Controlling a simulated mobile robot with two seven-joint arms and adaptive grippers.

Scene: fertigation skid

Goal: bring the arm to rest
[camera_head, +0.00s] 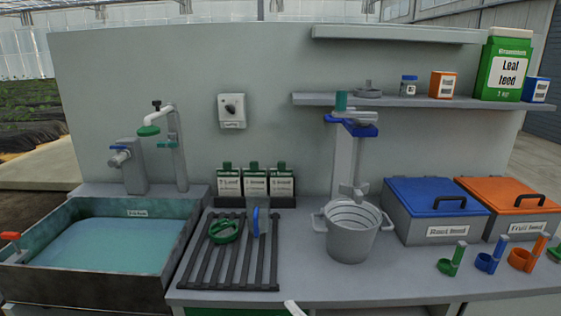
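Neither of my grippers can be made out in the head view. Only a small pale piece (294,308) pokes in at the bottom edge, in front of the bench; I cannot tell what it is or whether it is part of an arm. No arm reaches over the bench, the sink or the shelves. Whether either gripper is open or shut is hidden.
A water-filled sink (40,232) is at left. A black rack (187,272) holds a green ring (224,231). A grey bucket (350,246) stands under a mixer (346,165). Blue-lidded (432,195) and orange-lidded (507,192) bins are at right, behind several coloured scoops.

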